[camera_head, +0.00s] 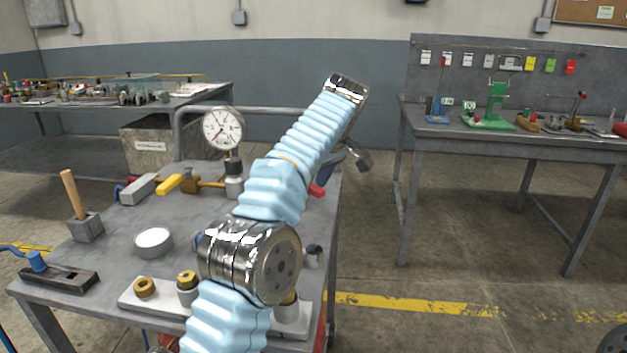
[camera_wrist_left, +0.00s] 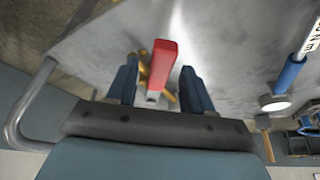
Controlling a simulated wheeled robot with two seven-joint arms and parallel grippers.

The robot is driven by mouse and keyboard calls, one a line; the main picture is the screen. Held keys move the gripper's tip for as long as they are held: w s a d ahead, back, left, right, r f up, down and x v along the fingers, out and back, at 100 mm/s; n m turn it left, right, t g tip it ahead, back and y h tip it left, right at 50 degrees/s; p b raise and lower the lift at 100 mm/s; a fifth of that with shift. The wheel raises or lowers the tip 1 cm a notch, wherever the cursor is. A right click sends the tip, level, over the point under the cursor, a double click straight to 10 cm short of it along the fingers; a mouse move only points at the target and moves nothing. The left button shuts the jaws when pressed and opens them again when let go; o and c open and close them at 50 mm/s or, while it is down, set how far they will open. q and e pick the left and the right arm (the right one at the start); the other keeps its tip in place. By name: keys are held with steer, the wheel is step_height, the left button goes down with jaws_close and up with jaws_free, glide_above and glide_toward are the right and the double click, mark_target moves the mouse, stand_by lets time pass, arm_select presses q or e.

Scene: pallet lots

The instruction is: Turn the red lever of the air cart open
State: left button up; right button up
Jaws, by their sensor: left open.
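The red lever (camera_wrist_left: 163,62) of the air cart shows in the left wrist view, between the two blue fingers of my left gripper (camera_wrist_left: 160,68). The fingers are open, with a gap visible on each side of the lever. In the head view only a small part of the red lever (camera_head: 316,190) shows beside my arm. My left gripper (camera_head: 328,174) there is mostly hidden behind my arm, over the right side of the grey cart top (camera_head: 120,216). Brass fittings show behind the lever in the wrist view. My right gripper is not in view.
A pressure gauge (camera_head: 222,129) and a yellow lever (camera_head: 170,185) stand on the cart left of my arm. A workbench (camera_head: 500,146) stands right, with open floor between.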

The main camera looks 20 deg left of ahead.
arm_select(q)
steer(key=shift+r, duration=0.1)
steer(key=shift+d+r, duration=0.1)
steer(key=shift+r, duration=0.05)
steer(key=s+d+b, duration=0.2)
steer(key=s+d, duration=0.3)
steer(key=d, duration=0.6)
steer(key=shift+s+r+b, duration=0.25)
steer(key=shift+r+b, duration=0.05)
steer(key=shift+c, duration=0.3)
